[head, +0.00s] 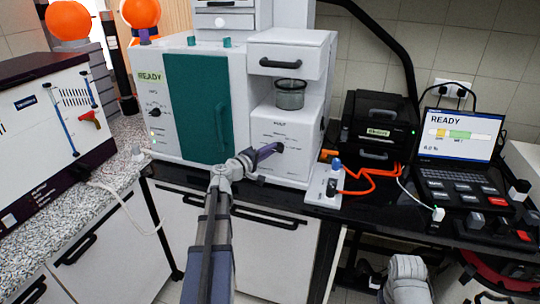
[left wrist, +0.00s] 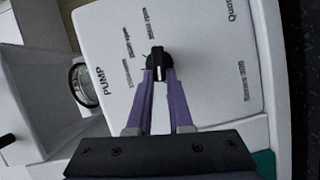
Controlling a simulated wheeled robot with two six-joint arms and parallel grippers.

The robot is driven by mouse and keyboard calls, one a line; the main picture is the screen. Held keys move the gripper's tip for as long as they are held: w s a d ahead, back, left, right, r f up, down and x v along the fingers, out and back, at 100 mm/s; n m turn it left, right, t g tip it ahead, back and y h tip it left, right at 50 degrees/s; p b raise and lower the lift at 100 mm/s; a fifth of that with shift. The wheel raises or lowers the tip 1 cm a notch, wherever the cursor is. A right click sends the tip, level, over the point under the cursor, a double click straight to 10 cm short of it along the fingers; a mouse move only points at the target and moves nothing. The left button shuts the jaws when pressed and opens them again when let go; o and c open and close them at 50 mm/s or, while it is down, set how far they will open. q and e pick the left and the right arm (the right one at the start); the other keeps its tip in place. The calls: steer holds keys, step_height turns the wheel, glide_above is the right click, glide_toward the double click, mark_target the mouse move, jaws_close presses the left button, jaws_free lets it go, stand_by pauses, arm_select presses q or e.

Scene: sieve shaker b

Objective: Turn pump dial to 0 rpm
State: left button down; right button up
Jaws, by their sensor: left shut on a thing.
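The pump dial is a small black knob (left wrist: 158,60) on the white panel marked PUMP. In the left wrist view a pale line shows on the knob. Small labels stand around it, too blurred to read, so I cannot tell its setting. My left gripper (head: 274,150) reaches the pump panel (head: 284,133) from the front. Its two purple fingers (left wrist: 159,78) are shut on the knob, one on each side. In the head view the fingers partly hide the knob.
A glass jar (head: 290,94) sits in the recess above the pump panel. A teal-doored cabinet reading READY (head: 197,107) stands to the left. A power strip with orange cables (head: 324,186) lies right of the pump, near a laptop (head: 461,135).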

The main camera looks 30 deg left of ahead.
arm_select(q)
steer(key=shift+w+f+n+t+b, duration=0.2)
steer(key=shift+n+t+b, duration=0.2)
steer(key=shift+n+b, duration=0.4)
steer(key=c, duration=1)
jaws_free()
steer(key=shift+r, duration=0.1)
steer(key=shift+o, duration=0.9)
steer(key=shift+d, duration=0.1)
steer(key=s+a, duration=0.1)
steer(key=s, duration=0.6)
steer(key=shift+s+a, duration=0.15)
steer(key=shift+s, duration=0.15)
